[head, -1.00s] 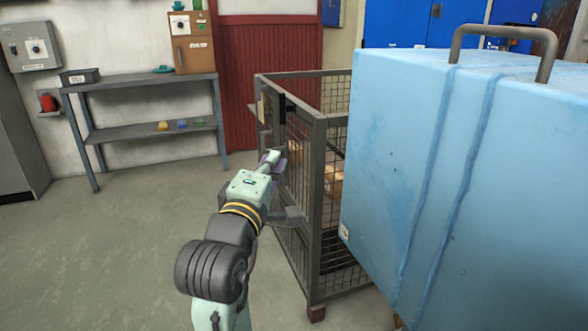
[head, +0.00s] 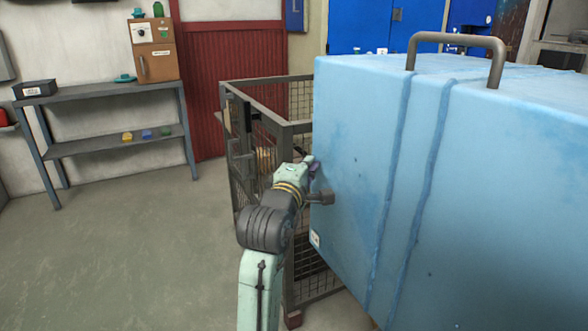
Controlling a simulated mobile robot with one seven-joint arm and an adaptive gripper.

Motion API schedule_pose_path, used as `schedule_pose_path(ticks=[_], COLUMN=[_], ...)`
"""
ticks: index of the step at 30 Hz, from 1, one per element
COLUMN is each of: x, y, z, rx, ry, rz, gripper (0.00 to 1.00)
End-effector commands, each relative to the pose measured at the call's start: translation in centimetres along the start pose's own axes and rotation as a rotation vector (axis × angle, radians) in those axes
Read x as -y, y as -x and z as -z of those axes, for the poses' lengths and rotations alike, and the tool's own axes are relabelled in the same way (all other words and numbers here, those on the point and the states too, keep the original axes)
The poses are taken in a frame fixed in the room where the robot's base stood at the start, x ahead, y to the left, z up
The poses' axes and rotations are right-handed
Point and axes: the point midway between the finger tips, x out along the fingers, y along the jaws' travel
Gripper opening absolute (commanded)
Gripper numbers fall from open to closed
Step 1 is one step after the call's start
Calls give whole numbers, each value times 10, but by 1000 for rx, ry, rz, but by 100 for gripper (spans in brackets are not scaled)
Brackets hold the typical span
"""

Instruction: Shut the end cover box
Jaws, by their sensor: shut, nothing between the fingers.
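A large light blue box (head: 365,150) fills the right side of the head view. It has a grey bar handle (head: 455,38) on top and two raised vertical ribs on its face. I take it for the end cover box, but no label names it. My gripper (head: 314,166) is at the left edge of the blue box, with its purple fingers partly hidden behind my wrist. The fingers are shut and hold nothing. I cannot tell whether they touch the box.
A grey mesh cage (head: 262,85) stands behind and left of the blue box, close to my arm. A grey shelf table (head: 105,87) stands at the left wall, with a brown cabinet (head: 157,63) on it. The floor at left is clear.

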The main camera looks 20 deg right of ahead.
Motion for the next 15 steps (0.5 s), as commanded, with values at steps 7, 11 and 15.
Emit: schedule_pose_path(ticks=[7, 11, 15], x=[0, 0, 0], y=[-7, -7, -7], z=[-7, -7, -7], rx=[-2, -2, -1], ry=[0, 0, 0], rz=[-1, -1, 0], gripper=[0, 0, 0])
